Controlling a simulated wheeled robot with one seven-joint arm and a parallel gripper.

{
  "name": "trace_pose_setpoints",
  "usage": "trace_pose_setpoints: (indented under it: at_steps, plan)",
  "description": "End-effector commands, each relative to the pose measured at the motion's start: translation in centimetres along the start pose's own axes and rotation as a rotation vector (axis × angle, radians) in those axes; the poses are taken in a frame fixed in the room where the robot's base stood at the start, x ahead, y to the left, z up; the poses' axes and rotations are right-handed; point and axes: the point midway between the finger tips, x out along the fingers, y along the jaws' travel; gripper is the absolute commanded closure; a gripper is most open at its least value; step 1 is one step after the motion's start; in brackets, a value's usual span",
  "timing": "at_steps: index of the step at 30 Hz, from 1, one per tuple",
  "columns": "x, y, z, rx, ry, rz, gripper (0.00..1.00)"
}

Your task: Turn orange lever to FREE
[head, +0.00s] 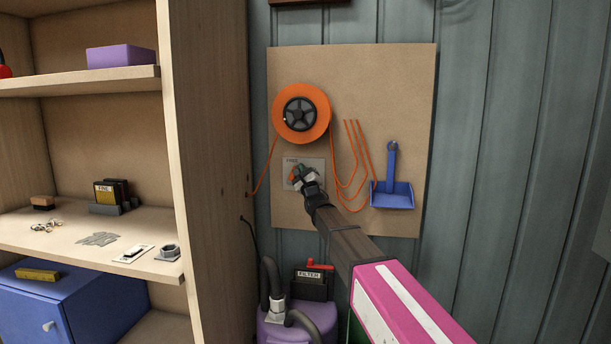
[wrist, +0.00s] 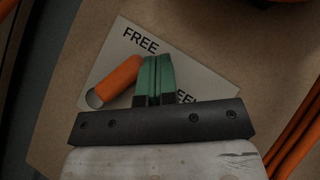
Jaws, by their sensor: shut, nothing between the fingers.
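The orange lever (wrist: 117,80) shows in the wrist view as a short orange cylinder on a pale label plate (wrist: 190,68). The plate reads FREE at upper left, and a second word at lower right is partly hidden by my gripper. The lever lies just left of my gripper's green fingertips (wrist: 153,76), close to or touching them. The fingers are shut together with nothing between them. In the head view my gripper (head: 300,172) is in front of the plate (head: 290,162) and hides most of the lever.
An orange reel (head: 316,95) hangs above the plate on a brown board (head: 350,65). Orange cord hangs on both sides. A blue dustpan (head: 392,193) hangs at right. A wooden shelf unit (head: 205,150) stands left. A purple canister (head: 290,326) with hoses stands below.

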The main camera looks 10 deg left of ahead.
Motion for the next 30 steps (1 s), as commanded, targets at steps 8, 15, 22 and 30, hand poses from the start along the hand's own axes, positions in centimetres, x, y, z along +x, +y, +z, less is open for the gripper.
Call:
trace_pose_setpoints:
  at_steps: [8,15,22,30]
  plan:
    - [1.1,0.4,1.0,0.0,0.0,0.0,1.0]
    - [1.4,0.6,1.4,0.0,0.001,0.0,1.0]
    - [1.5,0.7,1.5,0.0,0.0,0.0,1.0]
    - [1.5,0.7,1.5,0.0,0.0,0.0,1.0]
